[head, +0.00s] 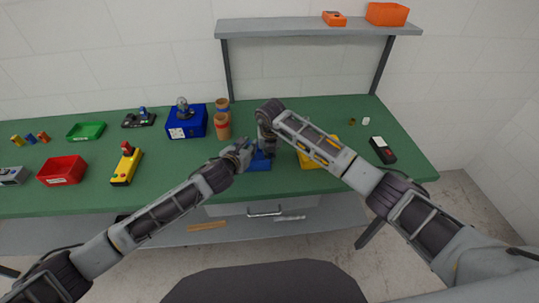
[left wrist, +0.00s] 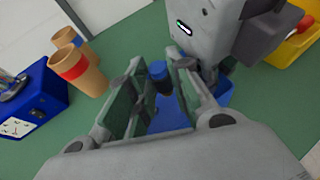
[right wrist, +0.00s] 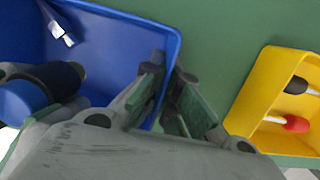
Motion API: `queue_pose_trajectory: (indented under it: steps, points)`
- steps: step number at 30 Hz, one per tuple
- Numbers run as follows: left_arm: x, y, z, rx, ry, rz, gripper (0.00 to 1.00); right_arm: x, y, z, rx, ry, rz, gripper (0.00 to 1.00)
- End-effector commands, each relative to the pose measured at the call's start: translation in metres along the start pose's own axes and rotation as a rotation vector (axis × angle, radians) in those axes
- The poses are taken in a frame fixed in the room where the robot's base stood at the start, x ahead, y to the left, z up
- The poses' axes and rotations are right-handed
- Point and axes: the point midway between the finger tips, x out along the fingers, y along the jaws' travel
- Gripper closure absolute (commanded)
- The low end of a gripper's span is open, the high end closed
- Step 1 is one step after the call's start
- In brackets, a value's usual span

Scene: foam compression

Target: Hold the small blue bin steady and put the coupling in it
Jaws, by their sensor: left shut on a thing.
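The small blue bin (head: 259,165) stands on the green bench in front of me; its inside fills the upper left of the right wrist view (right wrist: 115,45). My left gripper (head: 250,150) is shut on the coupling, a short blue and black cylinder (left wrist: 158,74), tilted over the bin. The coupling also shows in the right wrist view (right wrist: 55,78). My right gripper (right wrist: 168,76) has its fingers apart on either side of the bin's wall; I cannot see firm contact. In the head view my arms hide much of the bin.
A small silvery piece (right wrist: 60,32) shows inside the bin. A yellow bin (right wrist: 285,85) with tools stands to the right. Cups (head: 222,122) and a blue box (head: 187,122) stand behind left. A red bin (head: 62,170) is far left. A black device (head: 382,149) lies right.

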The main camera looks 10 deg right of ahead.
Motion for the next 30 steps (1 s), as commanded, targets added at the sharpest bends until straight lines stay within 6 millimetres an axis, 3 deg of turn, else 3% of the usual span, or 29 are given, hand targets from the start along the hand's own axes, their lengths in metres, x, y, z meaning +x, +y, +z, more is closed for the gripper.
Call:
queue_pose_trajectory:
  steps: [13, 24, 25, 30]
  points:
    - [0.007, 0.000, -0.018, 0.001, 0.001, 0.000, 0.99, 0.000, 0.000, 0.000, 0.000, 0.000, 0.000, 1.00]
    - [0.008, 0.000, -0.020, 0.001, 0.000, 0.000, 0.99, 0.000, 0.000, 0.000, 0.000, 0.000, 0.000, 1.00]
    - [0.008, 0.000, -0.020, 0.001, 0.000, 0.000, 0.76, 0.000, 0.000, 0.000, 0.000, 0.000, 0.000, 1.00]
    - [0.008, 0.000, -0.020, 0.001, 0.001, 0.000, 0.54, 0.000, 0.000, 0.000, 0.000, 0.000, 0.000, 1.00]
